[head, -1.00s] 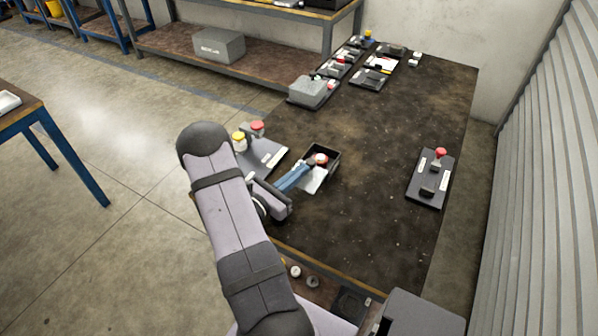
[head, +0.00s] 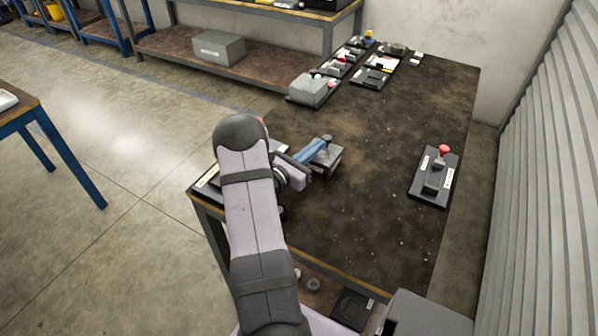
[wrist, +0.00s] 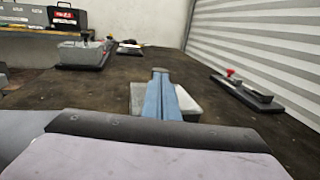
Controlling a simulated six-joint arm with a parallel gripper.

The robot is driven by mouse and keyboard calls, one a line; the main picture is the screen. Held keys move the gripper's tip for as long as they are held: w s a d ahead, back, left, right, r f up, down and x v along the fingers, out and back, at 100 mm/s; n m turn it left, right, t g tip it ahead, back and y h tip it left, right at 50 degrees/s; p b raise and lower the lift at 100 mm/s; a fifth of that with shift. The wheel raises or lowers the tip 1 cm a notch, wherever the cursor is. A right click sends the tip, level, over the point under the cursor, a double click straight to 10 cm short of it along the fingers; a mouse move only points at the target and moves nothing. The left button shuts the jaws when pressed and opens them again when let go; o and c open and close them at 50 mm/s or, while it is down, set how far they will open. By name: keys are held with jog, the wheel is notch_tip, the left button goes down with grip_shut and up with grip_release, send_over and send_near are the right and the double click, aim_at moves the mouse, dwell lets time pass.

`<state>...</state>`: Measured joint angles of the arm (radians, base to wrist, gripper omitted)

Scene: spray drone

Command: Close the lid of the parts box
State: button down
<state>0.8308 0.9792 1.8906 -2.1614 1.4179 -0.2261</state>
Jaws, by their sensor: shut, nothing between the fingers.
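The parts box (head: 330,163) sits on the dark table in front of my arm. A flat grey lid appears to lie over its top, and its inside is no longer visible. The box also shows in the wrist view as a pale grey surface (wrist: 190,98) on both sides of the blue fingers. My gripper (head: 325,142) is shut and empty, with its fingertips over the box. They hide part of the lid, so I cannot tell whether they touch it or whether it is fully down.
A black plate with a red knob (head: 444,150) stands to the right. A grey box (head: 313,89) and several small fixtures sit at the back left. My arm hides most of a plate at the table's left edge.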

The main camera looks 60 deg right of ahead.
jog(key=shift+a, duration=0.1)
jog(key=shift+w+a+f, duration=0.15)
jog(key=shift+w+a, duration=0.1)
jog(key=shift+a, duration=0.35)
jog(key=b+v, duration=0.1)
jog(key=v, duration=0.5)
jog(key=shift+b, duration=0.3)
jog(key=shift+s, duration=0.1)
jog(key=shift+s+a+r, duration=0.1)
jog(key=shift+a+r, duration=0.15)
jog(key=shift+r, duration=0.25)
jog(key=a+r+m+t+y+p, duration=0.1)
jog(key=a+m+y, duration=0.4)
jog(key=a, duration=1)
jog(key=a+r+m+t+y+p, duration=0.1)
jog(key=a+r+m+y+p, duration=0.2)
jog(key=a, duration=1.1)
jog(key=a+r+m+t+y+p, duration=0.2)
jog(key=a+m+y+p, duration=0.4)
jog(key=a, duration=0.9)
jog(key=m+y, duration=0.1)
jog(key=y, duration=0.2)
jog(key=shift+w+a+r+y, duration=0.25)
jog(key=shift+a+r+y, duration=0.05)
jog(key=shift+a, duration=0.05)
